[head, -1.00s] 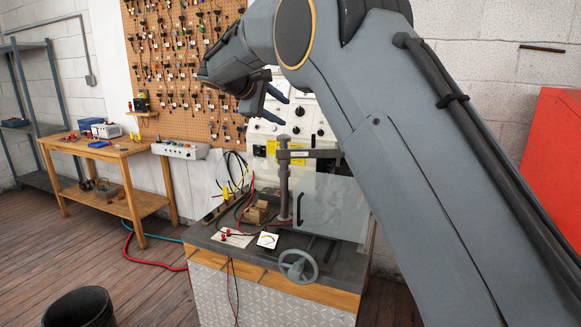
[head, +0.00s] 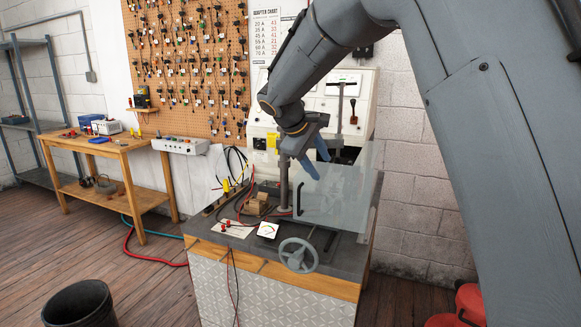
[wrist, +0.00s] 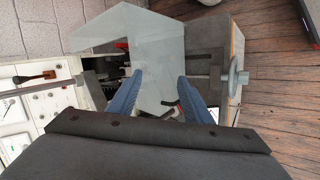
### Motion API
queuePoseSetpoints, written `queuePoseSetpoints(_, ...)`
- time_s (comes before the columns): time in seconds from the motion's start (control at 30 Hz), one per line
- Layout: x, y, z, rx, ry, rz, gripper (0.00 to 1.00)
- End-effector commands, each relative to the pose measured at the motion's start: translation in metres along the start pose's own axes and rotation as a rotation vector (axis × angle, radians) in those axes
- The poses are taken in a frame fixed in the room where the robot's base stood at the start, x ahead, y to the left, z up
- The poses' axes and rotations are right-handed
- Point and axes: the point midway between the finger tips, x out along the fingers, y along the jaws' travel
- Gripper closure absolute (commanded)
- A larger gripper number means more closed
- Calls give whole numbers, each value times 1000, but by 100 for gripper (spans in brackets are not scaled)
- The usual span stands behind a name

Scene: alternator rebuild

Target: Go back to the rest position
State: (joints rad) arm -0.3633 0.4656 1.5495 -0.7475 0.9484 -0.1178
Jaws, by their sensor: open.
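My gripper (head: 316,160) is in the middle of the head view, above the test bench (head: 233,240) and in front of its white control panel. Its blue fingers point down toward the clear guard (head: 338,192). In the wrist view my gripper (wrist: 166,90) shows two blue fingers spread apart with nothing between them. The clear guard (wrist: 118,38) lies beyond the fingers there. My gripper is open and empty. I cannot tell how far the fingertips are from the guard.
The bench carries a handwheel (head: 298,255), a small meter (head: 268,230) and loose cables. A wooden table (head: 110,150) stands at the left below a pegboard (head: 190,65). A black bucket (head: 78,303) is on the floor at front left. Red objects (head: 465,303) are at lower right.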

Motion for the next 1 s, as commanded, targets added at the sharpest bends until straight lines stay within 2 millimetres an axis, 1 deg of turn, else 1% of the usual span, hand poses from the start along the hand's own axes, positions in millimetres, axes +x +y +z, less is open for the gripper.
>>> queuePoseSetpoints(0.03, 19, -19, 27, 39, -13, -58, 55)
queuePoseSetpoints(0.07, 28, -32, 42, 66, -18, -94, 55)
queuePoseSetpoints(0.1, 39, -49, 61, 104, -26, -142, 55)
queuePoseSetpoints(0.17, 52, -75, 90, 167, -37, -209, 55)
queuePoseSetpoints(0.2, 60, -94, 110, 210, -47, -254, 55)
queuePoseSetpoints(0.23, 65, -108, 124, 245, -54, -286, 55)
queuePoseSetpoints(0.27, 70, -122, 139, 282, -61, -317, 55)
queuePoseSetpoints(0.3, 76, -141, 158, 332, -73, -357, 55)
queuePoseSetpoints(0.37, 82, -171, 187, 414, -92, -413, 55)
queuePoseSetpoints(0.4, 85, -191, 205, 471, -104, -448, 55)
queuePoseSetpoints(0.47, 89, -219, 230, 554, -125, -495, 55)
queuePoseSetpoints(0.5, 90, -237, 246, 607, -139, -520, 55)
queuePoseSetpoints(0.6, 91, -275, 277, 724, -171, -570, 55)
queuePoseSetpoints(0.7, 90, -300, 297, 804, -193, -598, 55)
queuePoseSetpoints(0.8, 89, -313, 306, 846, -206, -612, 55)
queuePoseSetpoints(1.0, 88, -316, 309, 858, -209, -615, 55)
